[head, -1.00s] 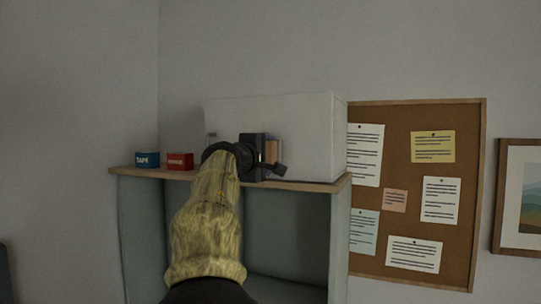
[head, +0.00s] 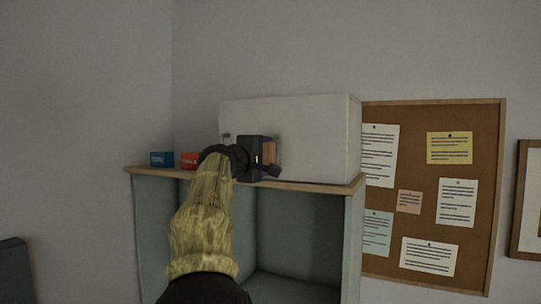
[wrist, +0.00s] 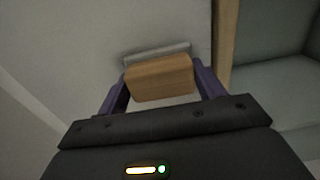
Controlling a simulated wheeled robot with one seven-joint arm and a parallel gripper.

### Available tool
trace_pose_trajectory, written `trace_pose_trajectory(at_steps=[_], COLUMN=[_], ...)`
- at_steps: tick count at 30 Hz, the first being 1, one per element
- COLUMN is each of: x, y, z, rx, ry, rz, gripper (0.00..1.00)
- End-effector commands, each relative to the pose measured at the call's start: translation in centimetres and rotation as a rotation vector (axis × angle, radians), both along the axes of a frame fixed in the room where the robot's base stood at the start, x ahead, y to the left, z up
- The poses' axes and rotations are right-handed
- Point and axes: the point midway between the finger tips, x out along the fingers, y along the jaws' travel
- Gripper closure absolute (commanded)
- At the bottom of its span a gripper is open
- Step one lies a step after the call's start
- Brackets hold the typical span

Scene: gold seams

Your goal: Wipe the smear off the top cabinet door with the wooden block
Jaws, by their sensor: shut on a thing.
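My gripper (head: 264,156) is in front of the white cabinet door (head: 310,125), left of its middle and low on it. In the wrist view my gripper (wrist: 160,82) has its purple fingers on both sides of the wooden block (wrist: 160,78), shut on it. The block (head: 269,148) shows only in part in the head view. A grey strip (wrist: 157,52) lies just beyond the block; I cannot tell whether it belongs to the block or the door. I cannot tell whether the block touches the door. I cannot make out the smear; my gripper and block hide part of the door.
The white cabinet stands on a wooden-edged shelf top (head: 310,186) above an open grey compartment (head: 300,235). A blue box (head: 161,159) and a red box (head: 188,160) stand left of it. A corkboard (head: 420,200) with notes hangs at right.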

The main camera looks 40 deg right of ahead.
Motion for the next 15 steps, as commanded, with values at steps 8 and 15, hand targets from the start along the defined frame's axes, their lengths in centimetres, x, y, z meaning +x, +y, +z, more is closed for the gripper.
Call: trace_pose_trajectory(at_steps=[8,15], x=[1.18,1.16], y=[0.54,0.52], z=[0.02,0.1], rx=[0.0,0.0], ry=[-0.001,-0.001], rz=[0.0,0.0], gripper=[0.5,0.5])
